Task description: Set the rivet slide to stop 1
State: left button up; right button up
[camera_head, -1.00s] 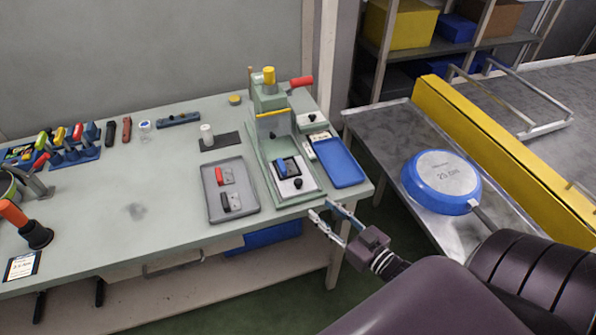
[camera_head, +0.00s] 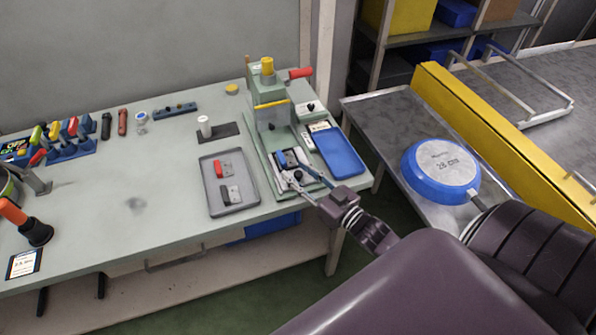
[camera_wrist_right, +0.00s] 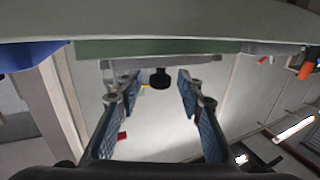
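The green rivet press (camera_head: 268,90) stands at the right end of the table, with a yellow knob on top and a red handle. Its slide (camera_head: 283,180) is a pale plate at the front of the press base, carrying a dark blue part (camera_head: 287,158). A black knob (camera_head: 298,175) sits on the slide's near end and also shows in the wrist view (camera_wrist_right: 160,78). My right gripper (camera_head: 297,180) is open at the slide's front, with the knob between its fingers in view; contact cannot be told. Stop markings are too small to read. My left gripper is out of view.
A blue tray (camera_head: 350,168) lies right of the press, and a grey tray (camera_head: 232,205) with a red and a dark handle lies left. A blue pan (camera_head: 412,182) rests upside down on the side table. The table's middle is clear.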

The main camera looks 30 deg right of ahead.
aim_at(293, 167)
jog(key=shift+w, duration=0.1)
jog(key=shift+c, duration=0.5)
grip_shut()
jog(key=shift+w+d+b, duration=0.25)
jog(key=shift+w+b, duration=0.1)
jog(key=shift+w, duration=0.8)
jog(key=shift+w+d+b, duration=0.25)
jog(key=shift+w+b, duration=0.05)
jog(key=shift+w, duration=0.8)
jog(key=shift+s, duration=0.1)
jog(key=shift+o, duration=0.5)
grip_release()
